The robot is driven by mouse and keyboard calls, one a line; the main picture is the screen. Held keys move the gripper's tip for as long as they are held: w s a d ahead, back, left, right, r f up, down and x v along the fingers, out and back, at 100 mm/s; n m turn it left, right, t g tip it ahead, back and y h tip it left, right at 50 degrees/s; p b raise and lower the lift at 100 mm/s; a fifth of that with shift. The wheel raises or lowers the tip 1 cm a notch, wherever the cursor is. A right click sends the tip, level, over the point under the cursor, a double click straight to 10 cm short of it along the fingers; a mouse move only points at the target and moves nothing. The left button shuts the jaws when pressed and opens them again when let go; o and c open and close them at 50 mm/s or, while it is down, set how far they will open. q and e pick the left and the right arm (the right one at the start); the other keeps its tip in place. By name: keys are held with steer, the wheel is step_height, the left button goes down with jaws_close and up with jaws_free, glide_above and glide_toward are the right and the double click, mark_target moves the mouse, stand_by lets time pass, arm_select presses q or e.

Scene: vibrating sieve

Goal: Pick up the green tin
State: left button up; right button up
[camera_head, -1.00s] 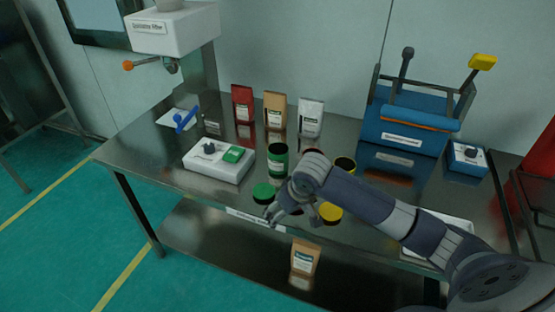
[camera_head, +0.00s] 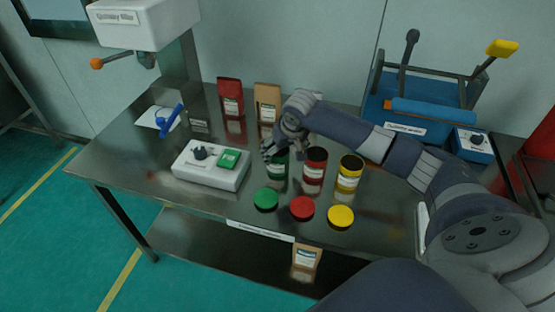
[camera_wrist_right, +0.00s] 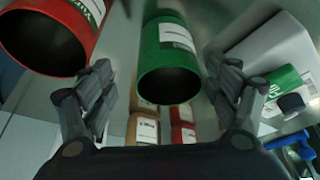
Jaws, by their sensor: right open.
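The green tin (camera_head: 277,168) stands upright on the steel table, its top partly hidden behind my right gripper in the head view. In the right wrist view the open-topped green tin (camera_wrist_right: 168,60) lies between the two spread fingers. My right gripper (camera_head: 275,153) is open and empty around or just above the tin's upper part; its fingers (camera_wrist_right: 165,95) also show in the wrist view, with no clear contact. The green lid (camera_head: 266,199) lies in front of the tin. My left gripper is not in view.
A red tin (camera_head: 314,171) stands close to the right, then a yellow tin (camera_head: 349,174). A red lid (camera_head: 302,208) and yellow lid (camera_head: 340,217) lie in front. A white device (camera_head: 210,170) with a green panel is at left. Paper bags (camera_head: 231,98) stand behind.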

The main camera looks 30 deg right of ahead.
steer(key=shift+w+a+f, duration=0.15)
steer(key=shift+w+f, duration=0.2)
steer(key=shift+f, duration=0.4)
steer(key=x, duration=0.2)
steer(key=p+x, duration=0.1)
steer(key=shift+s+a+f, duration=0.15)
steer(key=shift+a+f, duration=0.1)
steer(key=shift+f, duration=0.35)
steer(key=shift+w+f, duration=0.1)
steer(key=shift+w, duration=0.1)
steer(key=c, duration=1.1)
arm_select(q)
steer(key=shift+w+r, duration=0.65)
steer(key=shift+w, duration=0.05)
arm_select(e)
steer(key=shift+c, duration=0.2)
